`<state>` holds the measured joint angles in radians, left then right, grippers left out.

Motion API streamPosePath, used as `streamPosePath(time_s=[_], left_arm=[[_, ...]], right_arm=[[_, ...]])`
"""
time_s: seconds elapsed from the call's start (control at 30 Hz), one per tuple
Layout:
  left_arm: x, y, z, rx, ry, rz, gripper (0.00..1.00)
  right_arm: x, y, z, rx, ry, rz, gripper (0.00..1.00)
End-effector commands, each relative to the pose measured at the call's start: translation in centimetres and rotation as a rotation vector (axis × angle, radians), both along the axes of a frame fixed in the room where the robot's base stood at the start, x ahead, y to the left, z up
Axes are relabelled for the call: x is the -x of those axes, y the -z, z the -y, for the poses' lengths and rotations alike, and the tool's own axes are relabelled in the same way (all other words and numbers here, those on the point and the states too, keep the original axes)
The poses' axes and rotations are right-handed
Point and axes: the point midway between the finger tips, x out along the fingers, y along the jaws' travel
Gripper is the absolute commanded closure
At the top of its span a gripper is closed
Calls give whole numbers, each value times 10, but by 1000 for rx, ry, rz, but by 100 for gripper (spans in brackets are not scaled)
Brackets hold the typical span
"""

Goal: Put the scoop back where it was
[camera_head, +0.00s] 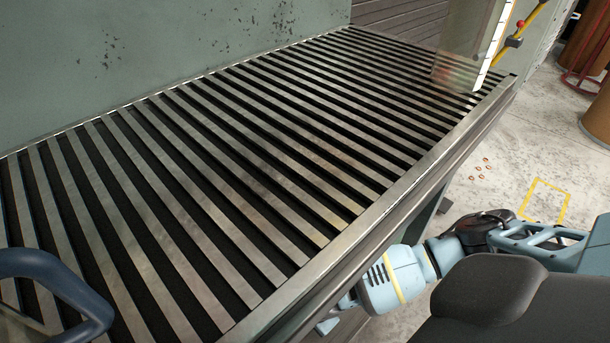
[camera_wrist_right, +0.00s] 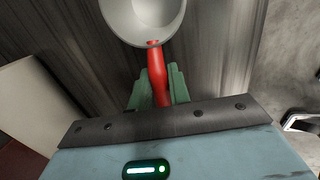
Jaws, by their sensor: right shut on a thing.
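The scoop (camera_wrist_right: 143,18) has a pale grey round bowl and a red handle (camera_wrist_right: 155,68). It shows in the right wrist view at the top middle, its bowl cut off by the frame's top edge. My right gripper (camera_wrist_right: 157,84) has its green fingers shut on the red handle, with the bowl beyond the fingertips. In the head view my right arm (camera_head: 390,278) reaches down beside the slatted table's front edge; its gripper and the scoop are hidden there. My left gripper is not in view.
A slatted metal table (camera_head: 345,245) fills most of the head view and is bare. A dark blue curved handle-like part (camera_head: 50,270) is at the lower left. Small orange-brown bits (camera_head: 480,170) and a yellow outline (camera_head: 543,200) are on the floor at right.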

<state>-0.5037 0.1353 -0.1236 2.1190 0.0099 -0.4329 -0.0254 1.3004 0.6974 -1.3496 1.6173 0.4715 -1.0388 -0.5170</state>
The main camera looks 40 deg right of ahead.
Motion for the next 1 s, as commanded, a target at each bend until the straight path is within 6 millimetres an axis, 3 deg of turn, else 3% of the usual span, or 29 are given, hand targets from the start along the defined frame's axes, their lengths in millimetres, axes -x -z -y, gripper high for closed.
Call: streamPosePath(time_s=[0.33,0.37,0.5,0.83,1.0], left_arm=[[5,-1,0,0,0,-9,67],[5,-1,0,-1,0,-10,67],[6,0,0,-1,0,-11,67],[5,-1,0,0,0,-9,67],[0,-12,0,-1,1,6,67]], right_arm=[[-1,1,0,0,1,3,100],[-1,1,0,-1,1,2,79],[-1,1,0,-1,1,2,60],[-1,-1,0,-1,0,3,60],[3,-21,0,-2,-1,4,60]])
